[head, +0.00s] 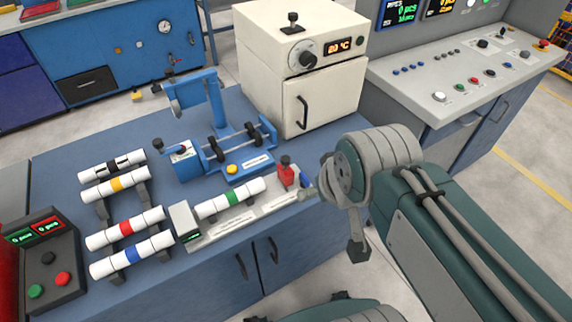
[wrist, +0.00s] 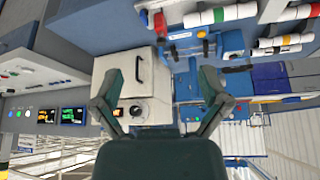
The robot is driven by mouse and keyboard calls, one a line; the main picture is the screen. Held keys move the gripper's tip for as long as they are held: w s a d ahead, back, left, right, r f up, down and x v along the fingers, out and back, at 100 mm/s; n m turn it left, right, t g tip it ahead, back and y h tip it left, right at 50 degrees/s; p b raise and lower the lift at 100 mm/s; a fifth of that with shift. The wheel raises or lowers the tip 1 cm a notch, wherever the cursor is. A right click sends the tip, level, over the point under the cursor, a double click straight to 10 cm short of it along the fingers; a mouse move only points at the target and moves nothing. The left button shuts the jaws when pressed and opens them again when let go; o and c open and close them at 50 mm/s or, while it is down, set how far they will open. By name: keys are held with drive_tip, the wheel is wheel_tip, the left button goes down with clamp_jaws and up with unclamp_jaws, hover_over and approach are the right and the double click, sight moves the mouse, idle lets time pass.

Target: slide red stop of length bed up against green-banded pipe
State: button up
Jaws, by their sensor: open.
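The green-banded pipe (head: 231,198), white with a green band, lies on the grey length bed (head: 250,218) in the head view. The red stop (head: 286,171) stands on the bed's right end, with a visible gap between it and the pipe's right end. In the wrist view the pipe (wrist: 220,15) and the red stop (wrist: 160,24) show at the top. My gripper (wrist: 160,98) is open and empty, its two fingers spread wide. In the head view my wrist is just right of the red stop; the fingers are partly hidden.
White pipes with black, yellow (head: 116,184), red (head: 125,229) and blue bands lie on a rack at left. A blue fixture (head: 215,150) stands behind the bed, and a cream oven (head: 300,70) behind that. A button box (head: 45,262) sits at front left.

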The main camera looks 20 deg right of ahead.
drive_tip(key=shift+d, duration=0.45)
drive_tip(key=c, duration=0.3)
drive_tip(key=n+g, duration=0.6)
drive_tip(key=n, duration=0.1)
hover_over(285, 158)
wheel_tip(285, 158, down, 9)
wheel_tip(285, 158, down, 11)
drive_tip(key=shift+r, duration=0.15)
